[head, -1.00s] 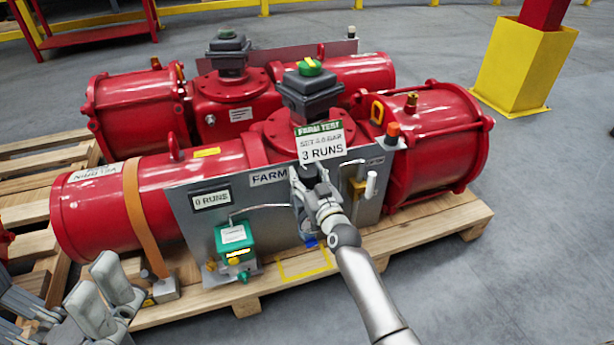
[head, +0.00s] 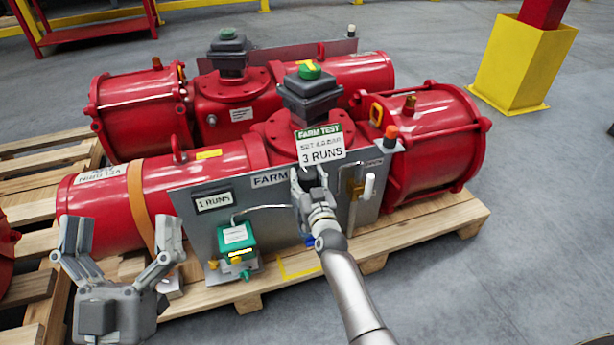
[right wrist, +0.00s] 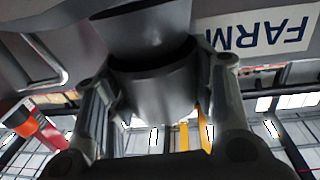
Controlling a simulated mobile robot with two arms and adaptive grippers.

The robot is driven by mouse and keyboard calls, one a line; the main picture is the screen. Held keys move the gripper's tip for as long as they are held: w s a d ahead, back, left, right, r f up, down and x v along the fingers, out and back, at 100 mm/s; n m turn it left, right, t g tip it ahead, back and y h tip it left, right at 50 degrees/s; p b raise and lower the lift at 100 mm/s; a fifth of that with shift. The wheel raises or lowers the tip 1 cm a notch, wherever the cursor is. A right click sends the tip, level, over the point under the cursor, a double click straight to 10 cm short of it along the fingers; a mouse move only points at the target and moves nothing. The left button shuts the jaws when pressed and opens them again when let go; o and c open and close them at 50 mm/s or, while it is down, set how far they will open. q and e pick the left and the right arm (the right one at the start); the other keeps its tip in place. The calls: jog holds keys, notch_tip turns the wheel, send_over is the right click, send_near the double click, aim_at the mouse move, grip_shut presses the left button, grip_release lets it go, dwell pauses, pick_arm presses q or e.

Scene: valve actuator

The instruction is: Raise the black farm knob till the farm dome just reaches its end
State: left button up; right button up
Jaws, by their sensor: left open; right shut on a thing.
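The farm dome (head: 309,70) is green with a yellow mark and sits on a dark grey box on the front red actuator. The black farm knob (right wrist: 152,85) shows in the right wrist view as a dark cylinder between my fingers. In the head view my right gripper (head: 311,182), in front of the grey FARM panel (head: 270,222), mostly hides the knob. My right gripper is shut on the knob. My left gripper (head: 120,240) is open and empty at the lower left, in front of the actuator's left end.
A display (head: 213,202) reads 1 RUNS. A sign (head: 320,146) reads FARM TEST, 3 RUNS. A green regulator (head: 237,238) and a white-handled lever (head: 369,187) flank my right gripper. A second red actuator stands behind.

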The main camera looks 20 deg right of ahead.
jog(key=shift+d+r, duration=0.1)
jog(key=shift+r, duration=0.05)
jog(key=o, duration=1.1)
jog(key=shift+c, duration=0.2)
jog(key=shift+s, duration=0.1)
jog(key=s, duration=1.1)
jog(key=shift+s+a, duration=0.4)
